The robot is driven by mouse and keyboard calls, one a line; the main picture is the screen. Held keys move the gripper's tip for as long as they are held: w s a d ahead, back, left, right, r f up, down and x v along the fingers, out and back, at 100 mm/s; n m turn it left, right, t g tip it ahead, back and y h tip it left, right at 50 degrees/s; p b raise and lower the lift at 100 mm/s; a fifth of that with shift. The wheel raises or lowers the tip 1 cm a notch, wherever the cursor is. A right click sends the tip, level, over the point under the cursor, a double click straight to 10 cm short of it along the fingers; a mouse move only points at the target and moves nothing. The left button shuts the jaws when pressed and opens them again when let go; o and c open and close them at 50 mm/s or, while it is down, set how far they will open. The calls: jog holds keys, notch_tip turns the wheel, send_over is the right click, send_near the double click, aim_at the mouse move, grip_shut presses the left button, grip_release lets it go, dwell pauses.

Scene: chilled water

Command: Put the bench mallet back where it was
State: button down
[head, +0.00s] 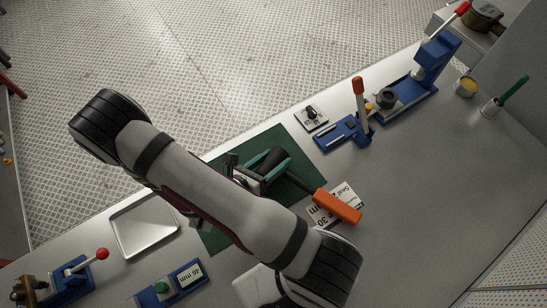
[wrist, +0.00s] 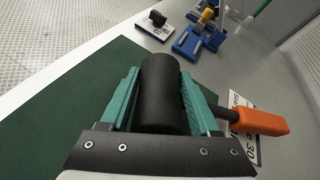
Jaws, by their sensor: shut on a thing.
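The bench mallet has a black cylindrical head (wrist: 160,88) and an orange handle (head: 338,206). My gripper (head: 264,163) has green fingers and is shut on the mallet's black head, over the dark green mat (head: 292,158). In the wrist view my gripper (wrist: 160,95) has one finger on each side of the head, and the orange handle (wrist: 258,121) sticks out to the right. The handle's end lies over or near a white printed card (head: 346,196). I cannot tell whether the mallet touches the mat. My arm hides part of the mat.
A small switch plate (head: 311,117) and a blue fixture with an orange-tipped lever (head: 342,135) stand beyond the mat. A blue press (head: 435,60) stands farther back. An empty metal tray (head: 144,231) lies left of my arm. The bench at right is clear.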

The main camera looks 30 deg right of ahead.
jog(key=shift+f, duration=0.5)
jog(key=shift+c, duration=0.2)
grip_release()
jog(key=v, duration=1.5)
jog(key=shift+s+a, duration=0.15)
jog(key=shift+a, duration=0.25)
jog(key=s+r+m+g+y, duration=0.1)
jog(key=s+r+m+y, duration=0.2)
jog(key=m, duration=0.7)
jog(key=s+r+m+g+y, duration=0.1)
jog(key=s+r+m+y, duration=0.2)
jog(key=r+m+y, duration=0.4)
jog(key=s+d+r+m+g+y, duration=0.1)
jog(key=s+r+m+g+y, duration=0.1)
jog(key=m, duration=1.1)
notch_tip(320, 180, up, 3)
jog(key=s+y, duration=0.1)
jog(key=y, duration=0.1)
jog(key=shift+r+y, duration=0.15)
jog(key=shift+y, duration=0.25)
